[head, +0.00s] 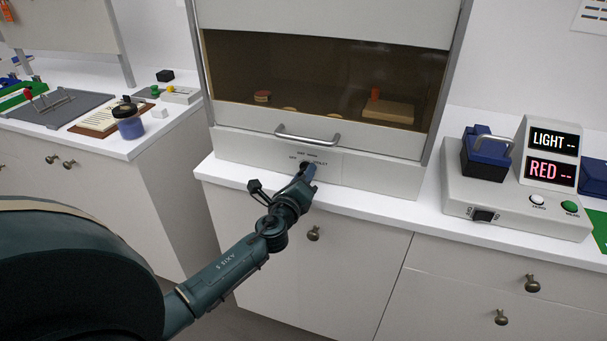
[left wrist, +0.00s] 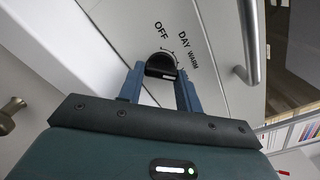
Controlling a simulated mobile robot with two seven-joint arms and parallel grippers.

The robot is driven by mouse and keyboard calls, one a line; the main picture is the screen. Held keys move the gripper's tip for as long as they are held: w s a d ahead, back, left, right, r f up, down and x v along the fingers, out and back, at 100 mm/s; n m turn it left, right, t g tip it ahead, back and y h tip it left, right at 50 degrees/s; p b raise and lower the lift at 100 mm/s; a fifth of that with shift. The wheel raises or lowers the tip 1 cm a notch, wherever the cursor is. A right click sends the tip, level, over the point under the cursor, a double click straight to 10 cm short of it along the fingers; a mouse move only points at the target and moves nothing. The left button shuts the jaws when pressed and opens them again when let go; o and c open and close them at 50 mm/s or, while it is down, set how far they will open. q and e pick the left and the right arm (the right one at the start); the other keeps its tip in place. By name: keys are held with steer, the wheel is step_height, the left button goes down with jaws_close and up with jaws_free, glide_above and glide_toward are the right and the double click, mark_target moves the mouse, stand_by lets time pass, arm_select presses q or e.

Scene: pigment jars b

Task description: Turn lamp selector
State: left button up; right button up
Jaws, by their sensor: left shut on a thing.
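The lamp selector is a small black round knob (left wrist: 160,65) on the pale front panel (head: 255,148) of the viewing cabinet, below its metal handle. The labels OFF, DAY and WARM show around the knob in the left wrist view. In the head view small labels also sit above and beside it, partly too small to read. My left gripper (head: 308,172) reaches the panel from the front. Its two blue fingers (left wrist: 160,80) are on either side of the knob, shut on it. I cannot tell which label the knob points to. My right gripper is not in view.
The cabinet's bar handle (head: 308,138) is just above my left gripper. A device with LIGHT and RED displays (head: 553,155) stands on the counter at the right. A blue-grey jar (head: 130,124) and cream board (head: 100,120) are on the left counter. Drawer knobs project below.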

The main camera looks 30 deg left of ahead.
arm_select(q)
steer(key=shift+m+p, duration=0.4)
steer(key=shift+m, duration=1.2)
steer(key=o, duration=1)
steer(key=b+v, duration=0.1)
steer(key=v, duration=1.2)
steer(key=shift+s+a+f, duration=0.1)
steer(key=shift+s+a, duration=0.05)
